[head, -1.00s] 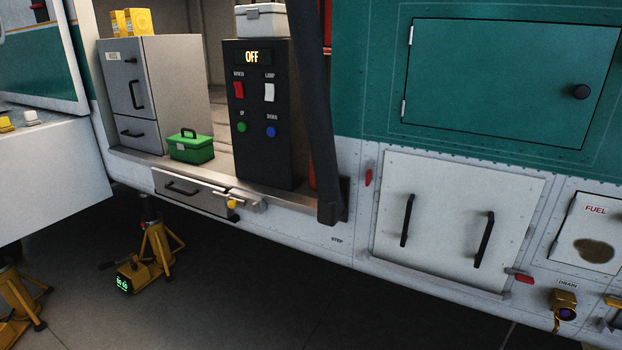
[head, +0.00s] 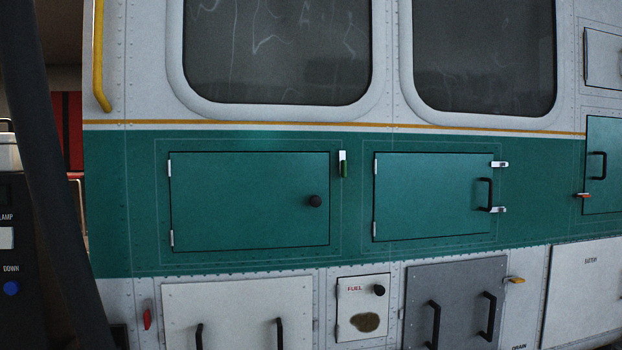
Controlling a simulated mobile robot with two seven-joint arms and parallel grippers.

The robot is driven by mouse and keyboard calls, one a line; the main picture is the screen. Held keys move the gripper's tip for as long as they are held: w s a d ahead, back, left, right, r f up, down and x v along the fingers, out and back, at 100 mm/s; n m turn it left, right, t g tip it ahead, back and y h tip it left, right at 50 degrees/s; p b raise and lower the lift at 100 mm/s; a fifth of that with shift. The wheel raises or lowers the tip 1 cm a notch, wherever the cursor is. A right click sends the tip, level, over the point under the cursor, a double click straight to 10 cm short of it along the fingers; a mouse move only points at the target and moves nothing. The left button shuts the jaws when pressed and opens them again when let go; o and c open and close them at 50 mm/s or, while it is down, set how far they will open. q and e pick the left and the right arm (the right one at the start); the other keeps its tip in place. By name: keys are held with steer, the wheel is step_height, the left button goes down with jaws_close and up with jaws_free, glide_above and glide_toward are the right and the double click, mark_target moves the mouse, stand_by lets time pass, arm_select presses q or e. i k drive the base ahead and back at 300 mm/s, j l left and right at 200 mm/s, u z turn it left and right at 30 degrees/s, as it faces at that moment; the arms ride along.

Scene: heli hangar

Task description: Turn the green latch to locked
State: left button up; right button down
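A small green latch (head: 344,169) hangs from a pale metal bracket at the upper right edge of the left green hatch (head: 240,205), in the head view. Its handle points straight down. That hatch is shut and has a round black knob. A second green hatch (head: 425,197) to the right has a black bar handle and pale metal catches on its right edge. Neither of my grippers shows in the head view, so their distance from the latch cannot be told.
Below are a white panel with two black handles (head: 235,310), a small fuel door (head: 362,308) with a brown stain, and a grey panel (head: 450,300). A dark slanted post (head: 55,170) stands at the left. Two windows are above.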

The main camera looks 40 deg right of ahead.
mark_target(343, 162)
steer(key=z, duration=1.6)
